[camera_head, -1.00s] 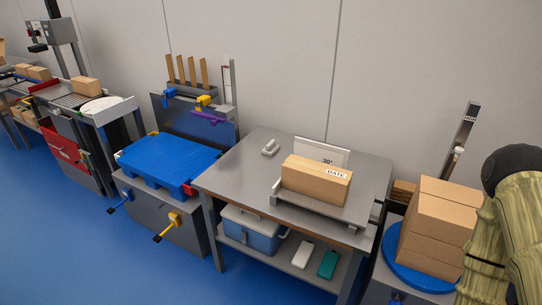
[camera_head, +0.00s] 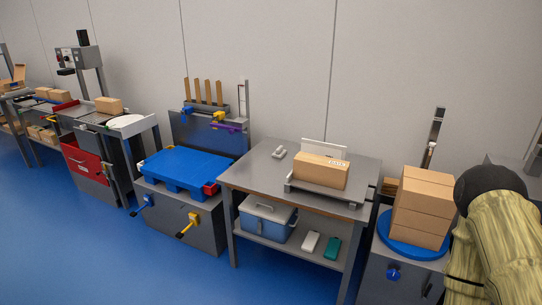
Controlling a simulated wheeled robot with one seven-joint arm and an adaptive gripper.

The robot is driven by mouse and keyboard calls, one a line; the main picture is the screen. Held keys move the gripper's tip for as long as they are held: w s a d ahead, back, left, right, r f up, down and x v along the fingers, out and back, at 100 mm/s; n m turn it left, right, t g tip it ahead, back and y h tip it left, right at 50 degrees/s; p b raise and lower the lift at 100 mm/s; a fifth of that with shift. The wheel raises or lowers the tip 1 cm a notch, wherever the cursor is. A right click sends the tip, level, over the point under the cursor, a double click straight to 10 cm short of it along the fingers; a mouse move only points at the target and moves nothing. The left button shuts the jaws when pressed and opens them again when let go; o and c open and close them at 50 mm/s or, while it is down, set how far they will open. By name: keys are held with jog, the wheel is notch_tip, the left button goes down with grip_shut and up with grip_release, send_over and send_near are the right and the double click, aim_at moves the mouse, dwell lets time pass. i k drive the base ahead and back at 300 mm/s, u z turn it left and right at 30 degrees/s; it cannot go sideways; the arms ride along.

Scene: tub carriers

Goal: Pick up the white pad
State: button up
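A small white block with rounded corners (camera_head: 310,242), which looks like the white pad, lies on the lower shelf of the grey table. A green block of similar size (camera_head: 332,248) lies just right of it, a small gap apart. My arm shows at the right edge in a yellowish sleeve with a dark round joint. My gripper is outside the picture, so its state and its place relative to the pad are hidden.
A blue-grey cooler box (camera_head: 266,217) stands left of the pad on the shelf (camera_head: 289,245). The tabletop (camera_head: 250,172) overhangs it and carries a carton (camera_head: 320,172). Stacked cartons (camera_head: 422,207) stand right, a blue pallet (camera_head: 180,168) left. Blue floor (camera_head: 110,260) is clear in front.

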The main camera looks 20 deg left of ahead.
aim_at(279, 152)
jog(key=u, duration=0.65)
jog(key=i, duration=0.65)
jog(key=u, duration=1.15)
jog(key=i, duration=1)
jog(key=z, duration=0.45)
jog(key=i, duration=0.9)
jog(key=z, duration=0.85)
